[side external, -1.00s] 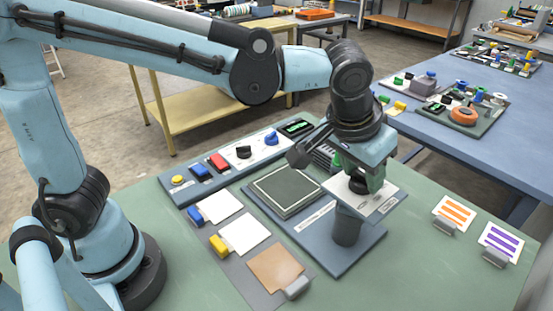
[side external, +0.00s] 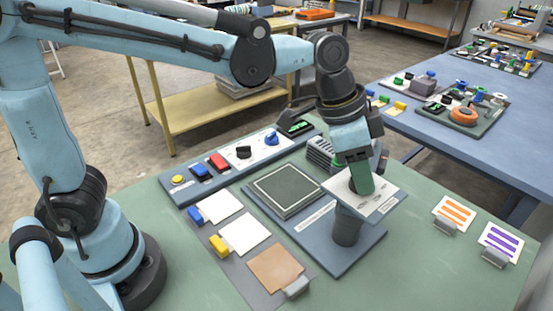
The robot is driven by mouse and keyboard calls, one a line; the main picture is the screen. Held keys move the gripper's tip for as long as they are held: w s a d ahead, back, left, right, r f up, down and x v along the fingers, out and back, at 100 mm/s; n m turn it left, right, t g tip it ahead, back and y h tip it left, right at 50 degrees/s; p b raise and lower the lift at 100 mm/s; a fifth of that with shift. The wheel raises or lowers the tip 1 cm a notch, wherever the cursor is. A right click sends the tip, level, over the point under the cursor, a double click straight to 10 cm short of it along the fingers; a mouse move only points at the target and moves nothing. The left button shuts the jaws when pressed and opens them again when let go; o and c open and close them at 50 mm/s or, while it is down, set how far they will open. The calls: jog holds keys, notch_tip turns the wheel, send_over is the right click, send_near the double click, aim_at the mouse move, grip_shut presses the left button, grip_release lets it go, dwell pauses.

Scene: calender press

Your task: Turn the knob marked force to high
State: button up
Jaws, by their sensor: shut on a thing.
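A white dial plate (side external: 387,199) sits on top of a dark post (side external: 346,228) on the press base. My gripper (side external: 361,188) is tilted over this plate, its green fingers down at the plate's middle and shut on the dark knob there. The fingers hide nearly all of that knob, so its pointer cannot be seen. The marks on the plate are too small to read, so I cannot tell the force or high labels.
A control strip (side external: 183,199) at the back carries a yellow button, blue and red blocks, a black knob (side external: 243,152), a blue knob (side external: 271,138) and a green-lit display (side external: 296,127). A square plate (side external: 285,190) lies left of the post. Striped cards (side external: 455,212) stand right.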

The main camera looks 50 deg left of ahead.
jog(key=shift+m, duration=0.5)
jog(key=o, duration=1.1)
jog(key=v, duration=1.2)
jog(key=shift+w+a, duration=0.1)
jog(key=shift+w, duration=0.1)
